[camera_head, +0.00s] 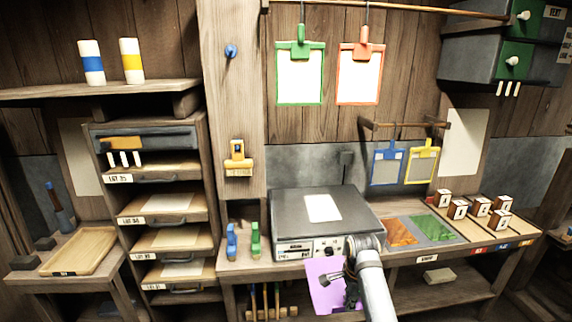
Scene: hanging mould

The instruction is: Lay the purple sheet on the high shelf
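The purple sheet (318,287) is in front of the middle bench, low in the view, off any surface. My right gripper (338,284) is at the sheet's right side and appears shut on it; its dark fingers overlap the sheet, and the exact grip is small and partly hidden. My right arm comes up from the bottom edge. A high wooden shelf (40,93) runs along the wall at upper left, far from the gripper. It carries two white bottles, one with a blue band (91,64) and one with a yellow band (131,62). My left gripper is not in view.
A grey machine with a white paper (322,208) stands on the bench behind the sheet. A rack of trays (165,208) is below the high shelf. Green (300,76) and red (360,76) clipboards hang above. The high shelf's left part is bare.

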